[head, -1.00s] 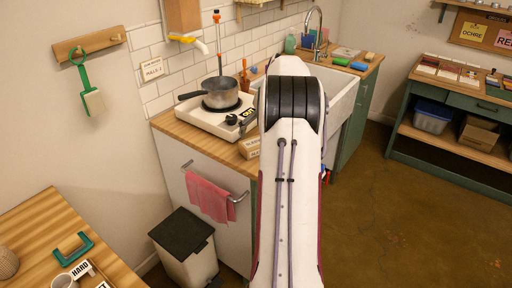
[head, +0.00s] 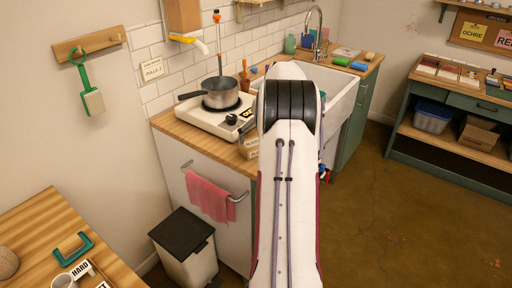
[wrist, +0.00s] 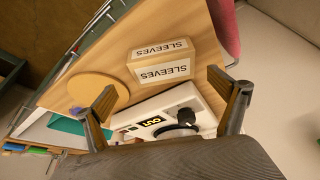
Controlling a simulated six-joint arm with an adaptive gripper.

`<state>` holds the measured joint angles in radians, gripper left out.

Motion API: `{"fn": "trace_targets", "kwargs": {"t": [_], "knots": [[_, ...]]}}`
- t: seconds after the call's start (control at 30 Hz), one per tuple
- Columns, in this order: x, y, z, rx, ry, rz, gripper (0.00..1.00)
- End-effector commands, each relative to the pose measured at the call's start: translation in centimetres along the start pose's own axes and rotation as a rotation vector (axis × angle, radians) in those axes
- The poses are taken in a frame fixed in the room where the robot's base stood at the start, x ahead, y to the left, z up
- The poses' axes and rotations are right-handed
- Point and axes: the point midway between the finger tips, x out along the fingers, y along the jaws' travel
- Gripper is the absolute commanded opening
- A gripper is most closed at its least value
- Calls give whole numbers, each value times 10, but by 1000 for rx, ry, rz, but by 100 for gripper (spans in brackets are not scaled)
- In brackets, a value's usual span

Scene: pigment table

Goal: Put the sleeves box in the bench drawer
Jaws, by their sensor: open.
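The sleeves box (wrist: 160,73) is a small pale wooden box with white SLEEVES labels. In the wrist view it rests on the wooden counter, beyond my fingertips. In the head view the box (head: 249,146) sits at the counter's front edge, beside the stove and partly hidden by my arm. My gripper (wrist: 168,92) is open and empty, its two fingers spread wide and the box apart from them. In the head view my gripper is hidden behind my arm. The green bench at the far right has a drawer (head: 462,99), which looks shut.
A white stove (head: 213,118) with a grey pot (head: 221,93) stands beside the box; its knob shows close to my fingers in the wrist view. A round wooden disc (wrist: 98,88) lies near one finger. A pink towel (head: 208,196) hangs below. The floor (head: 400,200) is clear.

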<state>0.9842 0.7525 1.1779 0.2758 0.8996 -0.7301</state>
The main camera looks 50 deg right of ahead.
Motion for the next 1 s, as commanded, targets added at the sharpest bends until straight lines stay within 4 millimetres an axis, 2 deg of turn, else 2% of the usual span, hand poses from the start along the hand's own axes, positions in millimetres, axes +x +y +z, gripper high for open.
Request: {"fn": "trace_targets", "kwargs": {"t": [0.43,0.8,1.0], "knots": [[6,-2,1,0,-1,-1,96],[42,-7,3,0,0,0,96],[52,-6,3,0,2,2,96]]}}
